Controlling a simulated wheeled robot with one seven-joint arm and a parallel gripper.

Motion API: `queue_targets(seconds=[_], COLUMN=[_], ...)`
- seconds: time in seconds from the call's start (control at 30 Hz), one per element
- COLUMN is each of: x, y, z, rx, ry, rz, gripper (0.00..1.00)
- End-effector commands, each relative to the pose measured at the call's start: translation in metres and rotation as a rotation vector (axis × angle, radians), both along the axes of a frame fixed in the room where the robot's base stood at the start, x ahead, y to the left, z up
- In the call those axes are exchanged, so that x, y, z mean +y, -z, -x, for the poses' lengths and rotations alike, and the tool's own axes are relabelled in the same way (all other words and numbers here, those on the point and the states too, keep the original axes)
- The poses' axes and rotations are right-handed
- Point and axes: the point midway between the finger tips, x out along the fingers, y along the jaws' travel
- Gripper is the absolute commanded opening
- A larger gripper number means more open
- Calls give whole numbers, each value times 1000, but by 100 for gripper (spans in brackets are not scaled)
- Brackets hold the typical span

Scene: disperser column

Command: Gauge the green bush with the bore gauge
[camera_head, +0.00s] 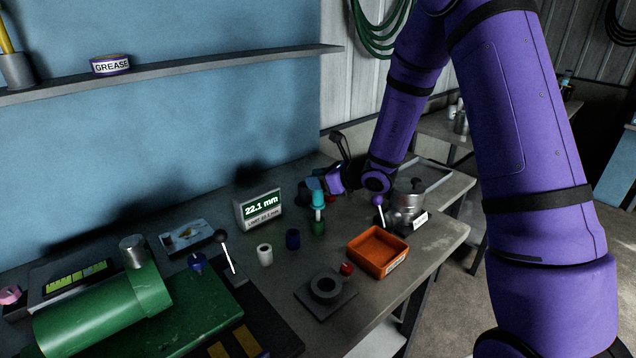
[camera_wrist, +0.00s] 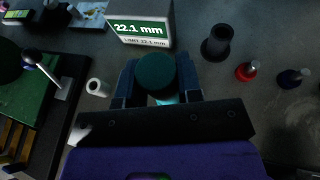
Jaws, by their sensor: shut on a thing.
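My gripper (camera_head: 319,190) is shut on the bore gauge (camera_head: 318,198), which has a teal head and a pale cyan lower part. The gauge is upright directly over the green bush (camera_head: 317,228), with its lower end at the bush's top; how far it is inside I cannot tell. In the wrist view the gauge's round dark teal top (camera_wrist: 156,71) sits between my two fingers (camera_wrist: 162,88), and the green bush is hidden. The gauge display (camera_head: 260,208) reads 22.1 mm, with a limit line of 22.1 mm below.
A white bush (camera_head: 265,255) and a blue bush (camera_head: 292,239) stand to the left. A red bush (camera_head: 346,268) lies beside the orange tray (camera_head: 378,250).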

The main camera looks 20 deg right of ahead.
Motion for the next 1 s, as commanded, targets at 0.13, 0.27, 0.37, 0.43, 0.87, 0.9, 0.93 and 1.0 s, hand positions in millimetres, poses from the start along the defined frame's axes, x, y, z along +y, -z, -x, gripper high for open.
queue_targets(seconds=[0.13, 0.27, 0.37, 0.43, 0.87, 0.9, 0.93, 1.0], x=[0, 0, 0, 0, 0, 0, 0, 0], y=[-5, -10, -14, -16, -30, -31, -31, -32], z=[0, 0, 0, 0, 0, 0, 0, 0], rx=[-1, -1, -1, -1, -2, -2, -1, 0], ry=[0, 1, 1, 1, 1, 1, 1, 1], rz=[0, 0, 0, 0, 0, 0, 0, 0], gripper=[9, 9, 9, 9, 9, 9, 9, 9])
